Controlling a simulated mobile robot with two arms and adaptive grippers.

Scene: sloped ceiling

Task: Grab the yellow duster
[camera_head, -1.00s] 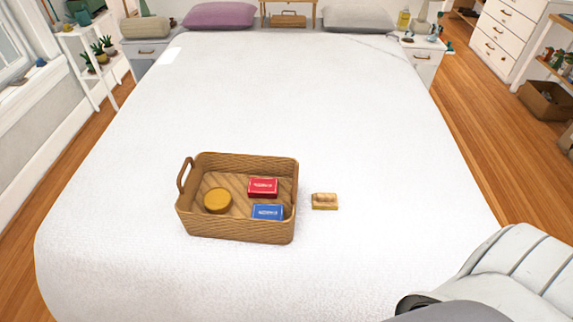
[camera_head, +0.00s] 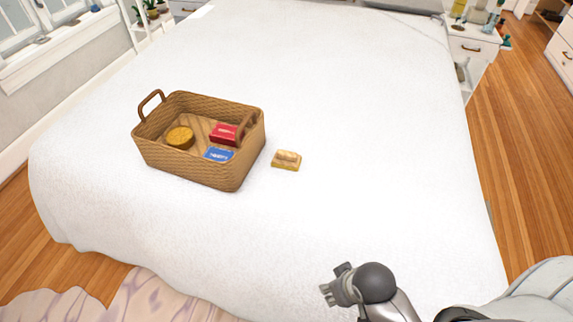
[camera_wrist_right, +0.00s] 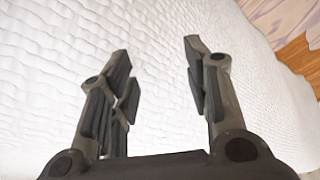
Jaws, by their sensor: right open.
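The yellow duster (camera_head: 286,160) is a small yellow block with a pale wooden grip on top. It lies on the white bed, just right of the wicker basket and apart from it. My right gripper (camera_head: 333,283) is over the near part of the bed, in front of the duster and a little to its right, well apart from it. In the right wrist view the fingers (camera_wrist_right: 158,50) are spread with nothing between them, and only white bedding and a bit of floor show beyond. My left gripper is in no view.
The bed (camera_head: 350,110) is clear around the duster to the right and front. A pale rug (camera_head: 150,300) lies before the bed.

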